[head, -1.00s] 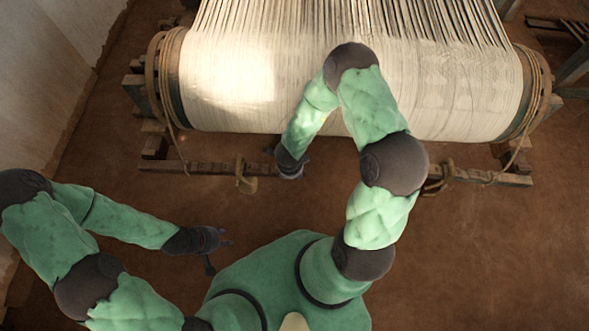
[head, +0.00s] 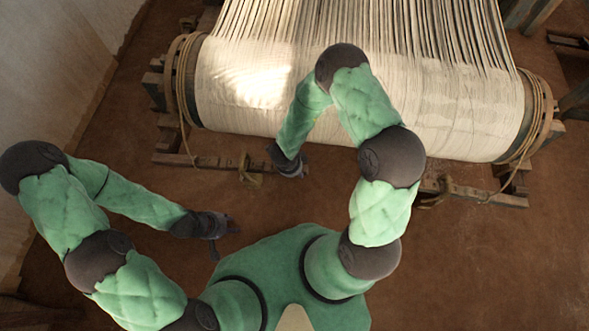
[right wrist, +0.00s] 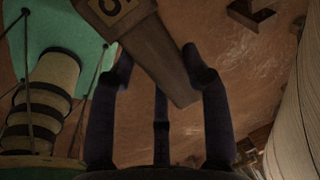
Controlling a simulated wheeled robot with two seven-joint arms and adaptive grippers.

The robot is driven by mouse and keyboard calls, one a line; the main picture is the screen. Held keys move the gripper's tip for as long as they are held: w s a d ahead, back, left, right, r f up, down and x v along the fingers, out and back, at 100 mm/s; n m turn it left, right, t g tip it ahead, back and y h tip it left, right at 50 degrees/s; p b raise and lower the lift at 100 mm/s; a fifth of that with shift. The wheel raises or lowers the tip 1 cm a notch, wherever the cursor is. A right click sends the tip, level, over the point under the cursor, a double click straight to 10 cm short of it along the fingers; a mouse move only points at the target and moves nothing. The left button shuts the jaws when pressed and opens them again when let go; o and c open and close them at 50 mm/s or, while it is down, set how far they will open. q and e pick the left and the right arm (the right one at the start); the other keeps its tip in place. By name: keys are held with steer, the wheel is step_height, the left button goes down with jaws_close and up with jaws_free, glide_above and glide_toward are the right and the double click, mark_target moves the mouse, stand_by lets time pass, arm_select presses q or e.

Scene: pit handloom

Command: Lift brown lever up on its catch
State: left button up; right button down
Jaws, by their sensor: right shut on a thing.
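A brown wooden lever (right wrist: 158,58) with a yellowish plate bearing a dark mark runs slantwise between the fingers of my right gripper (right wrist: 157,66) in the right wrist view. The gripper is shut on it. In the head view my right gripper (head: 299,168) is low in front of the cloth roll, partly covered by its own arm, and the lever cannot be made out there. I cannot see the catch clearly. My left gripper (head: 232,225) is at the left, away from the loom over bare floor; its fingers are too small to judge.
The white cloth roll (head: 440,110) and its warp threads fill the top of the head view. A low wooden rail (head: 190,161) with rope (head: 248,170) runs below it. A pale wall (head: 50,60) stands at left. The brown floor (head: 480,270) is clear at lower right.

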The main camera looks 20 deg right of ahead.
steer(key=c, duration=0.6)
jaws_free()
steer(key=shift+w, duration=0.1)
steer(key=v, duration=1.2)
